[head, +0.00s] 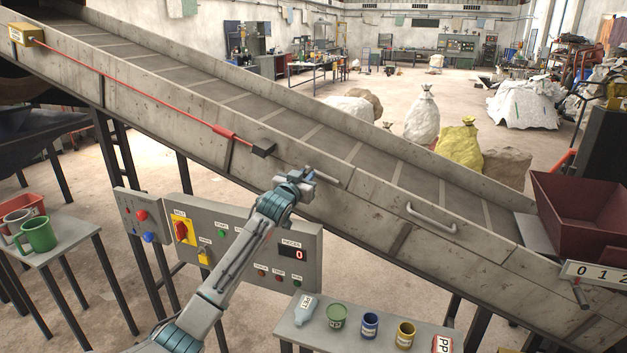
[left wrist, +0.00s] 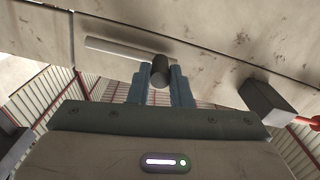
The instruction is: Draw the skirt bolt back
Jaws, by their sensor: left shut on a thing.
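The skirt bolt is a thin pale bar (head: 322,174) on the conveyor's grey side skirt (head: 365,215), just right of my left gripper in the head view. In the left wrist view the bar (left wrist: 115,49) lies along the skirt panel, with a dark round knob (left wrist: 160,72) at its end. My left gripper (head: 303,176) is at the skirt, and its two blue fingers (left wrist: 160,88) are shut on the knob from both sides. In the head view the gripper hides the knob. My right gripper is not in view.
A dark block (head: 263,150) ends the red rod (head: 170,100), close left of my gripper. A curved handle (head: 431,218) is on the skirt to the right. A control panel (head: 245,235) stands below my arm. A shelf (head: 375,337) holds several small containers.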

